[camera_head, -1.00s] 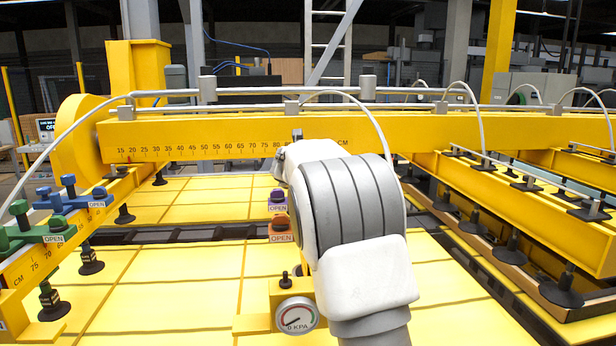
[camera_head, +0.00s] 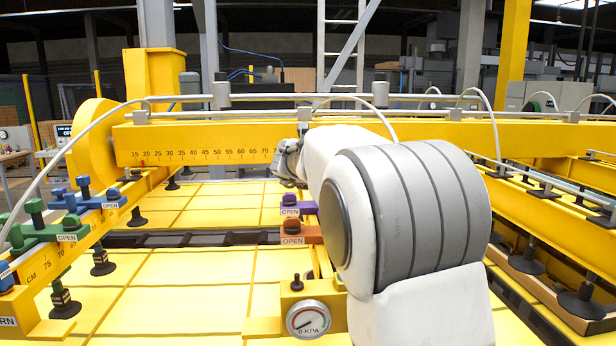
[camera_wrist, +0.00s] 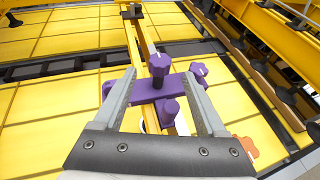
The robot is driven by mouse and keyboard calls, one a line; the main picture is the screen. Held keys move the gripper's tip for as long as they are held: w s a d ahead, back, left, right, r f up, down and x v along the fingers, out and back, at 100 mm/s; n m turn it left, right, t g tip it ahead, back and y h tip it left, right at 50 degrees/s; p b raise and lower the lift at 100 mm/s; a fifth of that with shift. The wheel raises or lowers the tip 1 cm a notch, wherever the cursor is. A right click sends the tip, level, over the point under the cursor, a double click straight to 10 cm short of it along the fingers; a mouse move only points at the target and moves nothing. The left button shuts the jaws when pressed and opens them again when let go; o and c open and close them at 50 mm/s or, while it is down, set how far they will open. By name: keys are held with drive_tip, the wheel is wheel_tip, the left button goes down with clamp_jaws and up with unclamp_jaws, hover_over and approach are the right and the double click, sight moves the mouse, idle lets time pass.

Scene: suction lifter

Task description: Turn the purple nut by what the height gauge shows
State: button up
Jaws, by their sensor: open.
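The purple nut (camera_head: 289,199) stands on a purple bracket (camera_head: 308,207) with an OPEN label, at the middle of the head view. In the wrist view the purple bracket (camera_wrist: 149,92) crosses between my fingers, with a purple knob (camera_wrist: 159,66) upright on it and other purple knobs close by. My gripper (camera_wrist: 161,82) is open, its fingers on either side of the purple parts; contact cannot be told. In the head view my gripper (camera_head: 287,160) is small and partly hidden by my arm. I cannot tell which marking is the height gauge; a CM scale (camera_head: 205,154) runs along the yellow beam.
An orange nut (camera_head: 291,227) sits just nearer than the purple one. A round dial (camera_head: 308,319) reads near 0 KPA. Blue (camera_head: 84,188) and green (camera_head: 36,220) nuts stand at left. Yellow rails with suction cups (camera_head: 525,260) fill the right.

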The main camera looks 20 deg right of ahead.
drive_tip(key=b+v, duration=0.1)
drive_tip(key=v, duration=0.9)
drive_tip(key=s+a+r+n+t+y, duration=0.35)
drive_tip(key=r+n, duration=0.25)
drive_tip(key=n, duration=0.5)
drive_tip(key=s+a+f+n+y, duration=0.55)
drive_tip(key=s+a+n, duration=0.3)
drive_tip(key=n, duration=0.65)
drive_tip(key=s+d+f+n+g, duration=0.2)
drive_tip(key=s+f+n+g, duration=0.1)
drive_tip(key=s+f+n, duration=0.2)
drive_tip(key=s+d+f+n+g+h, duration=0.1)
drive_tip(key=s+f+n+g, duration=0.2)
drive_tip(key=s+f+n, duration=0.2)
drive_tip(key=s+d+f+n+g+h, duration=0.1)
drive_tip(key=s+f+n, duration=0.4)
drive_tip(key=s+f, duration=0.5)
drive_tip(key=s+d+g, duration=0.1)
drive_tip(key=s+g, duration=0.1)
drive_tip(key=s, duration=0.1)
drive_tip(key=shift+s+d+n+g, duration=0.25)
drive_tip(key=shift+d+n+g, duration=0.05)
drive_tip(key=shift+n+g, duration=0.1)
